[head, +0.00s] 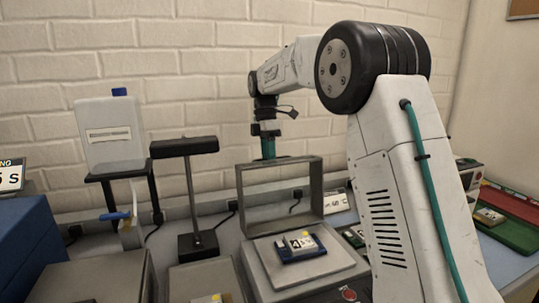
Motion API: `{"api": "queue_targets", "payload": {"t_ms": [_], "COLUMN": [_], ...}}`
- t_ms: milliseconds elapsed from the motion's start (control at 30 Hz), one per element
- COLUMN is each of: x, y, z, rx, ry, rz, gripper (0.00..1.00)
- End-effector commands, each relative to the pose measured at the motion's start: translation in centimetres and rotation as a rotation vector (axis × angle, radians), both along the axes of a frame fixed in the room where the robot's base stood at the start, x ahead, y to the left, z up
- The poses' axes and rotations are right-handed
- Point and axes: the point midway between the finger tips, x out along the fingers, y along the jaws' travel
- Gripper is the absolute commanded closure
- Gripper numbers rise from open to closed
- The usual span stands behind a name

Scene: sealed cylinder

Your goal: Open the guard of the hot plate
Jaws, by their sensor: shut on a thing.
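The hot plate (262,280) is a grey box with a pale flat top, at the lower middle of the head view. Its guard (240,200) is a grey rectangular frame standing upright at the back of the plate, so the top is uncovered. My gripper (268,152) points down at the guard's top edge, with its teal fingers shut on it. The exact contact is small and partly hidden. A blue holder (288,254) with a white numbered label and a yellow piece sits on the hot plate.
A black lamp-like stand (187,147) stands left of the plate. A blue box (35,250) is far left. A small temperature display (336,202) and red and green trays (510,232) are right.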

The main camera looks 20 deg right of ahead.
Motion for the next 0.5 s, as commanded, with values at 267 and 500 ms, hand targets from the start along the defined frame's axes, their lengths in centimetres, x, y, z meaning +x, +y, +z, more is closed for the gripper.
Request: {"api": "queue_targets", "payload": {"t_ms": [267, 500], "x": [0.03, 0.02], "y": [0.02, 0.00], "z": [-0.21, -0.07], "rx": [0.001, 0.002], "ry": [0.001, -0.001], "rz": [0.000, -0.001], "gripper": [0.67, 0.67]}}
